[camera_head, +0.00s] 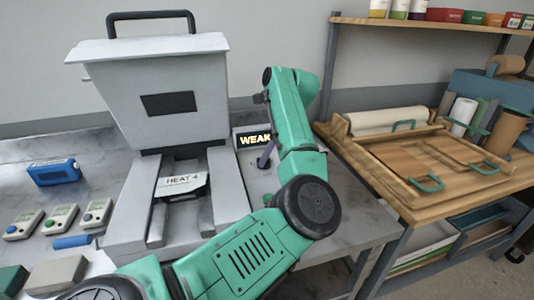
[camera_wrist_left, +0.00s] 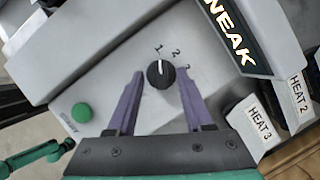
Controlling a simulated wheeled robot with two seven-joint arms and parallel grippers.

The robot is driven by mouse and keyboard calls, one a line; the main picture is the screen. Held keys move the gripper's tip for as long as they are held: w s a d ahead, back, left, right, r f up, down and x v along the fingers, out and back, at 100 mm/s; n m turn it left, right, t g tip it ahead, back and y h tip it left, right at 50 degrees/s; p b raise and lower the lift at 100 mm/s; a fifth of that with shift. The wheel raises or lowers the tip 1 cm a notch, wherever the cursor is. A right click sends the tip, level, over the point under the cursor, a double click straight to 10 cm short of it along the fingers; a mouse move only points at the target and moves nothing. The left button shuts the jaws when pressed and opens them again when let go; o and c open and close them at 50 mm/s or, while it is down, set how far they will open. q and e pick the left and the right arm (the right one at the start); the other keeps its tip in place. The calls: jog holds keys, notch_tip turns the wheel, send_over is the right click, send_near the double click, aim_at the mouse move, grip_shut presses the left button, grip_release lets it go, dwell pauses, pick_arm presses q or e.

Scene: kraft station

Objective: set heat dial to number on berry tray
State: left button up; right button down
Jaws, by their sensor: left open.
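The heat dial (camera_wrist_left: 161,74) is a round black knob with a white pointer on a grey panel in the left wrist view. The numbers 1, 2 and 3 show around it, and the pointer is closest to 1. My left gripper (camera_wrist_left: 160,101) is open, with one purple finger on each side of the dial; I cannot tell if they touch it. A white label reading HEAT 4 (camera_head: 182,182) lies in the grey machine's opening. I cannot tell which tray is the berry one.
A lit display reads WEAK (camera_head: 254,140). A green button (camera_wrist_left: 81,113) sits left of the dial. Blocks labelled HEAT 3 (camera_wrist_left: 259,125) and HEAT 2 (camera_wrist_left: 298,92) lie at the right. The grey machine (camera_head: 150,95) stands beside my left arm. A wooden bench (camera_head: 440,190) is at the right.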

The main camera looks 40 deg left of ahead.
pick_arm(q)
jog(key=shift+w, duration=0.1)
grip_shut()
